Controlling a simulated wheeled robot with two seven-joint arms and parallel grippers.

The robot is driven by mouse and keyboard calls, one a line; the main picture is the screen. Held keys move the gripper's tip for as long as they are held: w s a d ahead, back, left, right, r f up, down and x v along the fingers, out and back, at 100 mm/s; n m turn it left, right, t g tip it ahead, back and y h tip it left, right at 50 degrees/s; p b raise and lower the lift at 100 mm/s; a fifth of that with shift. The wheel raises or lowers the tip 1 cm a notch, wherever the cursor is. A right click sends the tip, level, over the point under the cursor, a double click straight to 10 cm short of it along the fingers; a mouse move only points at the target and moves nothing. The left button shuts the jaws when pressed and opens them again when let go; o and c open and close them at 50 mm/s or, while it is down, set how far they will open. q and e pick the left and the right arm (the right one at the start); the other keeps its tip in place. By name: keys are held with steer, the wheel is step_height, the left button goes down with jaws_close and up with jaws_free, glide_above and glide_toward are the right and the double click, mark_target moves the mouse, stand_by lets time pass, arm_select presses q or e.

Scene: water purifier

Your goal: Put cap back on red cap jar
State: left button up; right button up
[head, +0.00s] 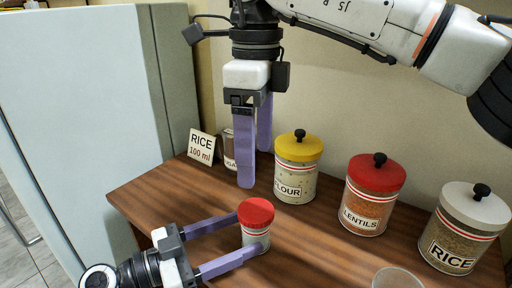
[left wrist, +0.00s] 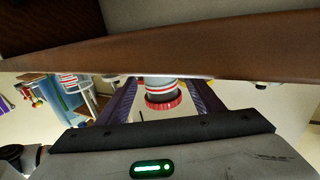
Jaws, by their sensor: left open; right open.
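A small jar (head: 257,238) with red stripes stands upright on the wooden table near its front, with a red cap (head: 256,211) on its top. My left gripper (head: 247,233) is open, with one finger on each side of this jar. I cannot tell whether the fingers touch it. In the left wrist view, the jar (left wrist: 161,86) and its red cap (left wrist: 163,102) show upside down between the two fingers. My right gripper (head: 256,166) is open and empty, pointing down above the table, behind and above the jar. How tightly the cap sits is not clear.
Flour (head: 296,185), lentils (head: 366,212) and rice (head: 452,246) jars with knobbed lids stand along the back and right. A "RICE 100 ml" card (head: 201,147) and a partly hidden jar (head: 230,158) are at back left. A clear glass (head: 396,279) is at front right.

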arm_select(q)
steer(key=b+v, duration=0.1)
steer(key=v, duration=0.4)
steer(key=shift+a, duration=0.1)
steer(key=shift+s+a, duration=0.15)
steer(key=shift+r, duration=0.1)
